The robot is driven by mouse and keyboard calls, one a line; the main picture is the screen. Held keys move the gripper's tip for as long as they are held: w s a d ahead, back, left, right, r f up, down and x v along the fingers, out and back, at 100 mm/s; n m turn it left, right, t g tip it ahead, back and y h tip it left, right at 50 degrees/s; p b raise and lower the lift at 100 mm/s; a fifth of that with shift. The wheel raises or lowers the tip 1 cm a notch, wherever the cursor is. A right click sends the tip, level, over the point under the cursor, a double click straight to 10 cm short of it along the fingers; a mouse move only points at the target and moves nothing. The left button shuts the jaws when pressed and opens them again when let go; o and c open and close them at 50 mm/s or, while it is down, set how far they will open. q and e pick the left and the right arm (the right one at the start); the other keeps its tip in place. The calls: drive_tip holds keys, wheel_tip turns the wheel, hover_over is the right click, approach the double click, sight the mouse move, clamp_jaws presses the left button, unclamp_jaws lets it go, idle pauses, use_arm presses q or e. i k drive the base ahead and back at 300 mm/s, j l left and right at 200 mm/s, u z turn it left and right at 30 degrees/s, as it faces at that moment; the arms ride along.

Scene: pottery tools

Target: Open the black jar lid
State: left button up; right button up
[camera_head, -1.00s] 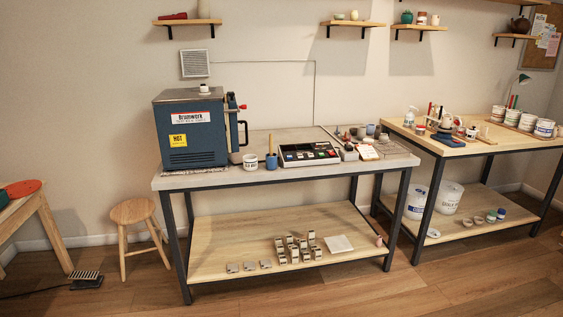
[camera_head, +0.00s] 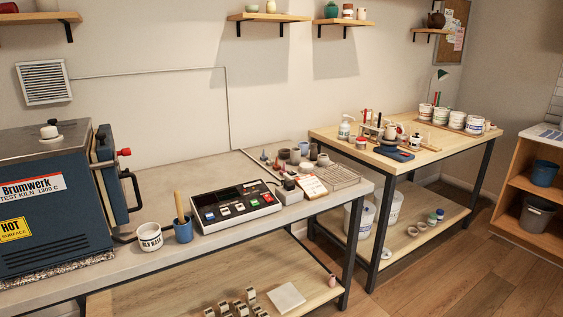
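No jar with a black lid can be made out for certain. A small dark-topped item (camera_head: 289,184) stands just right of the control box on the grey table, but it is too small to tell whether it is a lidded jar. Small jars with coloured lids (camera_head: 436,216) stand on the lower shelf of the right-hand wooden table. Neither of my grippers is in view.
The grey table (camera_head: 150,194) bears a blue kiln (camera_head: 45,205), a white pot (camera_head: 149,237), a blue cup (camera_head: 183,231) and a control box (camera_head: 236,206). The wooden table (camera_head: 420,151) bears several white tubs (camera_head: 457,120). Open floor (camera_head: 455,275) lies at right.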

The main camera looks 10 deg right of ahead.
sight(417, 137)
drive_tip(key=i+l+z, duration=0.35)
drive_tip(key=i, duration=0.15)
drive_tip(key=i+l+z, duration=0.1)
drive_tip(key=i+z, duration=0.2)
drive_tip(key=i, duration=0.2)
drive_tip(key=i+l, duration=0.2)
drive_tip(key=l, duration=0.2)
drive_tip(key=i+l+z, duration=0.1)
drive_tip(key=l, duration=0.3)
drive_tip(key=i+l, duration=0.25)
drive_tip(key=l, duration=0.15)
